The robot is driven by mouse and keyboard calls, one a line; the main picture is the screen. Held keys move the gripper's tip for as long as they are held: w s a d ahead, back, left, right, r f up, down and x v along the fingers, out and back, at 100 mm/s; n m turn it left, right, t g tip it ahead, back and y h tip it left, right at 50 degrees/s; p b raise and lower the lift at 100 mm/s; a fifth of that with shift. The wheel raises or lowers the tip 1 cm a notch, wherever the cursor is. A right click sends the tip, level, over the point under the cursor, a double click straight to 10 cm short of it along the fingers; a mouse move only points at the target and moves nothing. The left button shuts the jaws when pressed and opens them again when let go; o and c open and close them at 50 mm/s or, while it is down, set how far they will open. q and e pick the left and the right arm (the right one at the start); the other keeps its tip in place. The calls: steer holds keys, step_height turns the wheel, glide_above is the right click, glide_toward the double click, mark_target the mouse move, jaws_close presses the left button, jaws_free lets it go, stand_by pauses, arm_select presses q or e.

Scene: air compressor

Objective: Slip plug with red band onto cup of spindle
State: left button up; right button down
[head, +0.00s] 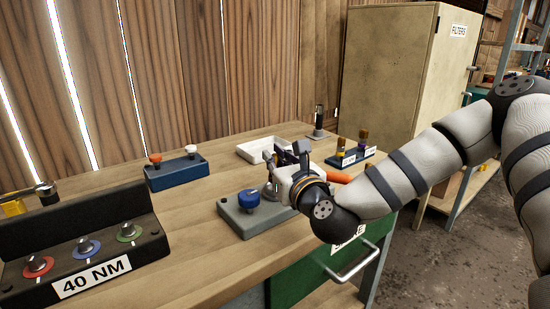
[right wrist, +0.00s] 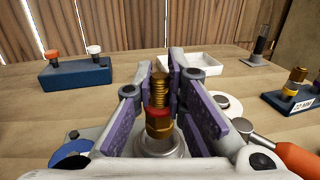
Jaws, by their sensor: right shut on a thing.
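The brass plug with the red band (right wrist: 158,108) stands upright, threads up, between the purple-padded fingers of my right gripper (right wrist: 172,105). The gripper is shut on it. The plug's hex lower end is over the silver round cup of the spindle (right wrist: 160,147), lined up with its middle in the right wrist view. I cannot tell whether the plug touches or sits in the cup. In the head view, my right gripper (head: 290,155) is above the grey block (head: 258,219) and hides the plug. My left gripper is not in view.
A blue knob (head: 249,198) stands on the grey block beside the cup. An orange-handled tool (right wrist: 296,158) lies close on the right. A blue rack (head: 177,173), white tray (head: 255,150) and plug holder (head: 350,156) stand behind. A 40 NM stand (head: 90,250) is at left.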

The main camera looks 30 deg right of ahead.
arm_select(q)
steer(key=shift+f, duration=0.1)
arm_select(e)
steer(key=shift+f, duration=0.15)
stand_by(0.6)
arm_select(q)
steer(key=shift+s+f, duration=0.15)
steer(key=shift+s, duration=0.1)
arm_select(e)
steer(key=shift+f, duration=0.35)
arm_select(q)
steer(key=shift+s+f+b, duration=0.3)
steer(key=shift+b, duration=0.15)
arm_select(e)
steer(key=shift+f, duration=0.6)
steer(key=c, duration=1.5)
jaws_free()
steer(key=shift+c, duration=0.2)
steer(key=s+a, duration=0.1)
steer(key=s, duration=0.6)
steer(key=shift+s+a, duration=0.15)
steer(key=shift+s, duration=0.05)
